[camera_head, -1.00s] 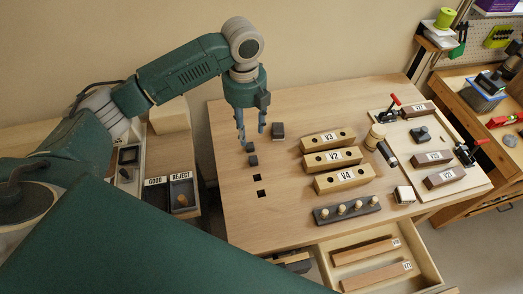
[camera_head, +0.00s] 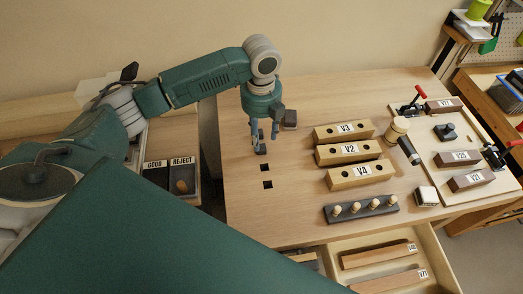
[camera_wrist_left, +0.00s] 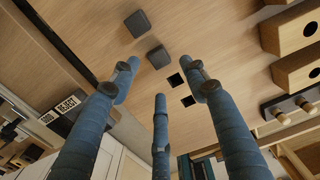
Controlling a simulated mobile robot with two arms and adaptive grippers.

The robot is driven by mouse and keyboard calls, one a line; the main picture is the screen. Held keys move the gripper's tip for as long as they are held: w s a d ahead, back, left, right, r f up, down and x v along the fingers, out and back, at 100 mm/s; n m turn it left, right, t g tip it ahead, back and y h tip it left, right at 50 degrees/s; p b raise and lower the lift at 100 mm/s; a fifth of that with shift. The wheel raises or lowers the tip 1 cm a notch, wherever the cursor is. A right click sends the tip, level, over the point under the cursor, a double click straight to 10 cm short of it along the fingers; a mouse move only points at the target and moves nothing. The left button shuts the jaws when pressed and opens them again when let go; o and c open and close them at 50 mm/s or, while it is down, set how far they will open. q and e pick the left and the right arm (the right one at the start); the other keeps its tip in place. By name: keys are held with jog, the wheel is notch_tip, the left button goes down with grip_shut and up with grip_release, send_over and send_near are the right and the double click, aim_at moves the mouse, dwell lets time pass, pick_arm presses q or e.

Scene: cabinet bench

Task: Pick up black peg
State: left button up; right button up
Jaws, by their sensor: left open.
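A small black peg (camera_head: 261,150) stands on the bench just beyond two square holes (camera_head: 264,168). In the left wrist view the peg (camera_wrist_left: 158,57) shows as a dark square-ended block. Contact with the peg cannot be told.
Yellow blocks V3 (camera_head: 344,132), V2 (camera_head: 350,152) and V4 (camera_head: 361,176) lie to the right. A dark rack (camera_head: 362,208) with several light pegs stands in front of them. GOOD and REJECT bins (camera_head: 183,181) are at left. An open drawer (camera_head: 440,265) is at front.

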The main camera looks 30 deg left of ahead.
aim_at(262, 148)
pick_arm(q)
jog(key=shift+f, duration=0.7)
jog(key=shift+f+p, duration=0.4)
notch_tip(262, 148, down, 4)
jog(key=shift+r+p, duration=0.2)
jog(key=shift+p, duration=0.4)
jog(key=shift+w+f, duration=0.1)
jog(key=shift+f, duration=0.3)
pick_arm(e)
jog(key=shift+s+d+r, duration=0.15)
jog(key=shift+s+r, duration=0.15)
jog(key=shift+r, duration=0.25)
jog(key=shift+s+d+r, duration=0.15)
jog(key=shift+s+r, duration=0.15)
jog(key=shift+r, duration=0.25)
pick_arm(q)
jog(key=shift+c, duration=0.6)
grip_shut()
pick_arm(e)
jog(key=shift+w, duration=0.1)
pick_arm(q)
jog(key=shift+d, duration=0.1)
pick_arm(e)
jog(key=shift+a, duration=0.2)
